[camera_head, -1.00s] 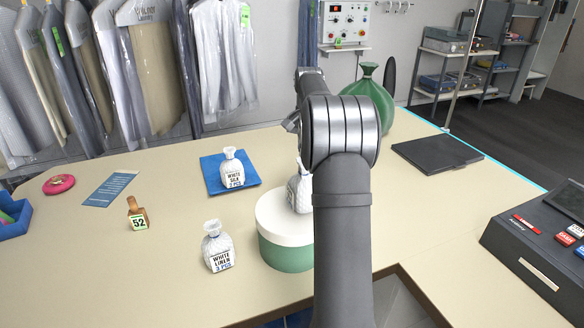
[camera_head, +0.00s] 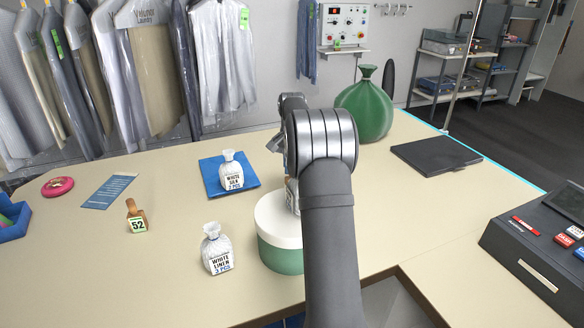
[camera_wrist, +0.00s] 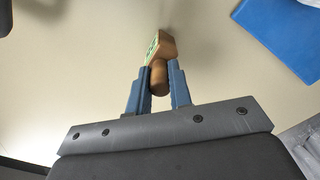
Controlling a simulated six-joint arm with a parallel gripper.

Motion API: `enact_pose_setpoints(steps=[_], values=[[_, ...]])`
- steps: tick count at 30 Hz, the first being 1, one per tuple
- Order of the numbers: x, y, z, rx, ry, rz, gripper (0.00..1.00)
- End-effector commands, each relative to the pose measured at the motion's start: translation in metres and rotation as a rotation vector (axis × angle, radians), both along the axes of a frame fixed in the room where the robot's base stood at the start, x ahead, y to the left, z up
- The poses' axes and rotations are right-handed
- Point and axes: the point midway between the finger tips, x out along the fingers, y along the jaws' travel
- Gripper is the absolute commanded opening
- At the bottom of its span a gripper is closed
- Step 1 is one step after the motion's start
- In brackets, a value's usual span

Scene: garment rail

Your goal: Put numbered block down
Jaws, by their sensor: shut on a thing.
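My gripper (camera_wrist: 159,82) has blue fingers, shut on the wooden handle of a brown block (camera_wrist: 168,45) with a green-edged label. Its number cannot be read at this angle. The block is over bare counter in the wrist view; whether it touches the surface is unclear. In the head view my arm hides the held block and most of the gripper. Another numbered block (camera_head: 137,217), marked 52 with a wooden handle, stands on the counter at the left, apart from my gripper.
A blue mat (camera_head: 247,168) bears a white silk bag (camera_head: 231,171). A white linen bag (camera_head: 216,248) stands in front. A round green box (camera_head: 281,260) with a white lid bears a partly hidden bag. A green sack (camera_head: 366,108) stands behind. The counter's left middle has free room.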

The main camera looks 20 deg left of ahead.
Motion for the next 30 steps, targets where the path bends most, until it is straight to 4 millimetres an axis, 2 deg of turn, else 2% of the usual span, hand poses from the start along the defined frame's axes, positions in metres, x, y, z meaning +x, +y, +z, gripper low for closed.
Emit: enact_pose_setpoints(steps=[1, 2, 5, 13, 17, 20, 30], values=[[0.000, 0.000, -0.002, 0.000, 0.001, 0.000, 0.00], [0.000, 0.000, -0.003, 0.000, 0.000, 0.000, 0.21], [0.000, 0.000, -0.002, 0.000, 0.000, 0.000, 0.40], [0.000, 0.000, -0.002, 0.000, 0.000, 0.000, 0.41], [0.000, 0.000, 0.007, 0.001, -0.001, 0.000, 0.41], [0.001, 0.000, 0.022, 0.001, -0.002, 0.000, 0.41], [0.001, 0.000, 0.093, 0.001, -0.003, 0.000, 0.41]])
